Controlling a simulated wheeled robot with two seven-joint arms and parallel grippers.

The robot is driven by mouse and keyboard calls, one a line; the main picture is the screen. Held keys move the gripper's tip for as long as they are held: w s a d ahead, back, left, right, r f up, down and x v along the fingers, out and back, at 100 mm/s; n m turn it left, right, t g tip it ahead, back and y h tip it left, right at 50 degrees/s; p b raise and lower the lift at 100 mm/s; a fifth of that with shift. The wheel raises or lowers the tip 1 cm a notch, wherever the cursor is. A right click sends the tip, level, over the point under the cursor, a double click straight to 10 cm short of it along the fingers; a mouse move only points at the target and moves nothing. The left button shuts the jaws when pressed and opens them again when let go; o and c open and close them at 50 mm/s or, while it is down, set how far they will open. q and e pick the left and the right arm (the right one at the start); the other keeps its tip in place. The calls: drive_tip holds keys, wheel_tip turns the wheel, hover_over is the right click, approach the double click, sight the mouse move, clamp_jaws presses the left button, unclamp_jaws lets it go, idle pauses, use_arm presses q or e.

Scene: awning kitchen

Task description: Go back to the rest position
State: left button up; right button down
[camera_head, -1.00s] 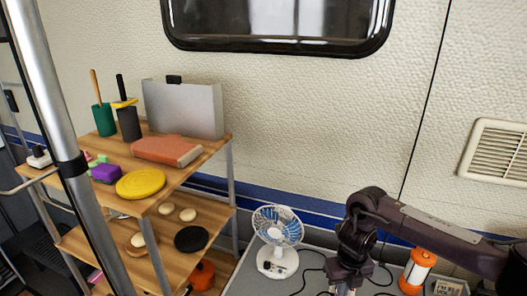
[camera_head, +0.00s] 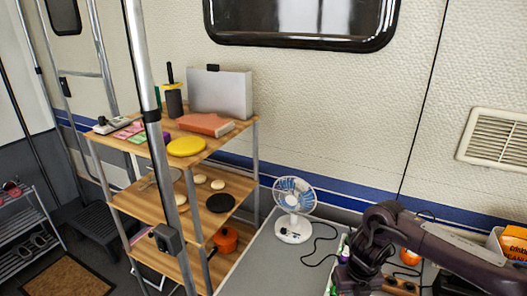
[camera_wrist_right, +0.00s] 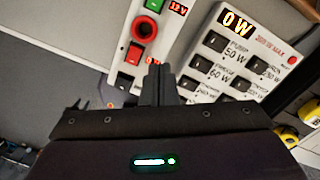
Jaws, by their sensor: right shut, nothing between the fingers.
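My right arm comes in from the right in the head view, dark and bent, with its wrist low at the bottom edge. My right gripper (camera_wrist_right: 160,84) shows in the right wrist view, with its two dark fingers together and nothing between them. Beyond the fingers are a white switch panel with a red knob (camera_wrist_right: 145,28) and a second panel with a "0 W" display (camera_wrist_right: 238,24). I cannot tell whether the fingers touch the panels. My left gripper is not in view.
A wooden shelf unit (camera_head: 140,206) with metal posts holds several kitchen things. A white fan (camera_head: 293,229) stands on the grey counter (camera_head: 256,262) to its right. A shoe rack (camera_head: 27,232), dark step (camera_head: 98,226) and brown mat (camera_head: 68,277) are at the left.

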drive_tip(key=shift+t+y, duration=0.3)
drive_tip(key=shift+y, duration=0.2)
drive_tip(key=a, duration=0.2)
drive_tip(key=a+f, duration=0.1)
drive_tip(key=a, duration=0.1)
drive_tip(key=a+f, duration=0.1)
drive_tip(key=a, duration=0.1)
drive_tip(key=shift+s+a+f, duration=0.1)
drive_tip(key=shift+a+f, duration=0.15)
drive_tip(key=s+a+r+m+t+y, duration=0.25)
drive_tip(key=a+m, duration=0.35)
drive_tip(key=a, duration=0.3)
drive_tip(key=s+a+r+m+t+y, duration=0.2)
drive_tip(key=s+a+r+m+t, duration=0.15)
drive_tip(key=a+m, duration=0.45)
drive_tip(key=s+d+m+g+h, duration=0.25)
drive_tip(key=s+d+m, duration=0.35)
drive_tip(key=d+m, duration=0.4)
drive_tip(key=s+d+m+g+h, duration=0.1)
drive_tip(key=s+d+m+h, duration=0.2)
drive_tip(key=s+d+m, duration=0.6)
wheel_tip(320, 180, down, 32)
drive_tip(key=d+m+g, duration=0.2)
drive_tip(key=s+d+f, duration=0.2)
drive_tip(key=s+f, duration=0.6)
drive_tip(key=s, duration=0.2)
drive_tip(key=s+d+f+b, duration=0.1)
drive_tip(key=s+f, duration=0.8)
drive_tip(key=shift+s+d+f+n+g+h, duration=0.3)
drive_tip(key=shift+s+d+g, duration=0.05)
